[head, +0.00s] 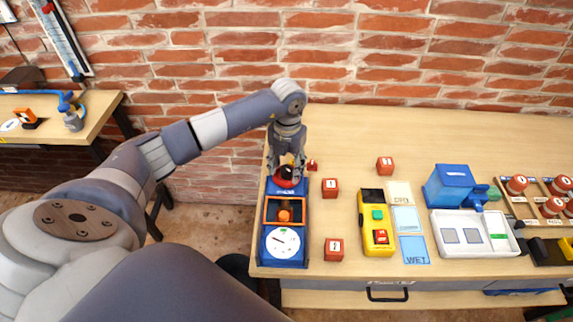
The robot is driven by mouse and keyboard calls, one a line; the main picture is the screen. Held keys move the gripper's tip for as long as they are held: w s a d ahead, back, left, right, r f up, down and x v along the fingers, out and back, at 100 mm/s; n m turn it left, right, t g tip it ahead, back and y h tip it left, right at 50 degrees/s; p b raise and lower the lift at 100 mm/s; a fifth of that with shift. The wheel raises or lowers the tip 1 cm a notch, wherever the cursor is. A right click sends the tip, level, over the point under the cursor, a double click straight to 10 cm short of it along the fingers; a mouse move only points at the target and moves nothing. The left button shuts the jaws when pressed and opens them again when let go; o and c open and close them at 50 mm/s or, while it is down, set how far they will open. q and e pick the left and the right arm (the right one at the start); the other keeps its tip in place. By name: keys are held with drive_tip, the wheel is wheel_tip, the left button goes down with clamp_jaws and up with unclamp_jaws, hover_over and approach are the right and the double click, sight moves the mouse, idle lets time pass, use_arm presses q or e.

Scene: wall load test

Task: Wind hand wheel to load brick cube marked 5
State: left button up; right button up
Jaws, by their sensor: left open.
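A blue test device (285,262) stands at the left end of the bench, with an orange-framed window and a white dial (282,241). A dark red hand wheel (286,182) is at its far end, partly hidden by my gripper. My left gripper (287,171) is open at the wheel, pointing down; I cannot tell whether its fingers touch it. A small orange-red piece (284,215) is inside the window; no mark is readable on it. Red cubes lie to the right: one beside the far end (330,187), one near the front (334,250). Their marks are too small to read surely.
A yellow meter (373,222) with a red cube on it stands right of centre, beside dry and wet mats (414,249). Further right are a blue box (449,185), a white tray (464,246) and red-topped weights (517,184). Bare bench lies behind.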

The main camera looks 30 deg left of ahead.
use_arm(q)
drive_tip(key=shift+f, duration=0.1)
drive_tip(key=shift+c, duration=0.6)
drive_tip(key=c, duration=0.9)
drive_tip(key=shift+c, duration=0.3)
use_arm(e)
drive_tip(key=shift+s+f, duration=0.1)
drive_tip(key=shift+s, duration=0.75)
drive_tip(key=shift+f, duration=0.1)
